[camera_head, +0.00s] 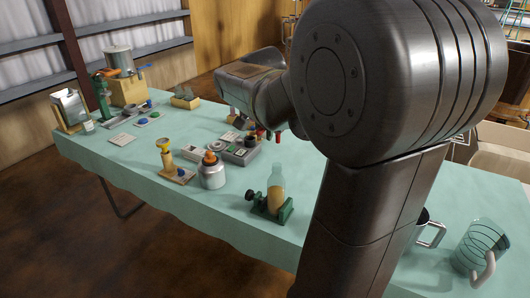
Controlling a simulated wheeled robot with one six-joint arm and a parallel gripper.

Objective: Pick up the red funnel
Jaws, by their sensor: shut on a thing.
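My gripper (262,128) is small and partly hidden below my wrist, over the back right part of the long table. It appears shut on a small red thing (261,132). I cannot make out its shape, so I cannot tell if it is the red funnel. Another dark red bit (277,138) shows just to its right. No red funnel can be clearly made out elsewhere. A yellow funnel-like piece (163,145) tops a wooden stand left of my gripper.
The table (230,210) has a pale green top. A grey box with round parts (240,152) lies under my gripper. My arm hides much of the right side.

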